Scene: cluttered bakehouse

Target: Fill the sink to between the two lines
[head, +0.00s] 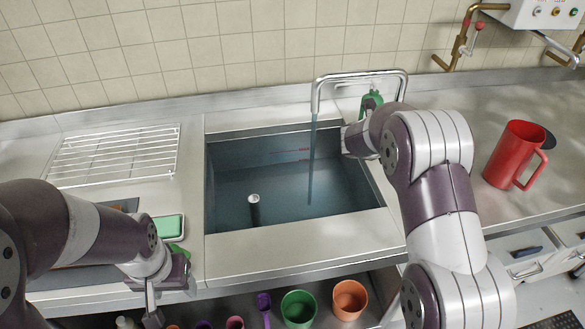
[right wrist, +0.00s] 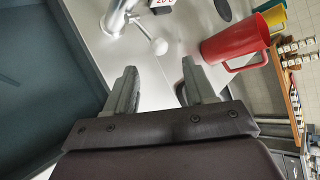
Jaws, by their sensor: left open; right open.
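The sink (head: 225,245) holds bluish water (head: 285,195), and a thin stream (head: 312,150) falls into it from the chrome tap (head: 360,76). Two short red lines (head: 292,155) mark its back wall; both are visible, and the water surface looks below them, though its exact edge is hard to tell. A dark upright pipe (head: 254,210) with a pale top stands in the sink. My right gripper (right wrist: 160,85) is open and empty, short of a lever with a white ball knob (right wrist: 158,46) beside the tap base (right wrist: 118,16). My left gripper (head: 170,291) is open above the counter's front edge.
A wire rack (head: 115,155) and green sponge (head: 168,226) lie left of the sink. A red jug (head: 515,154) stands on the right counter, also in the right wrist view (right wrist: 235,42). Green (head: 298,308) and orange (head: 349,300) cups sit below. Wall pipes (head: 460,42) are at back right.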

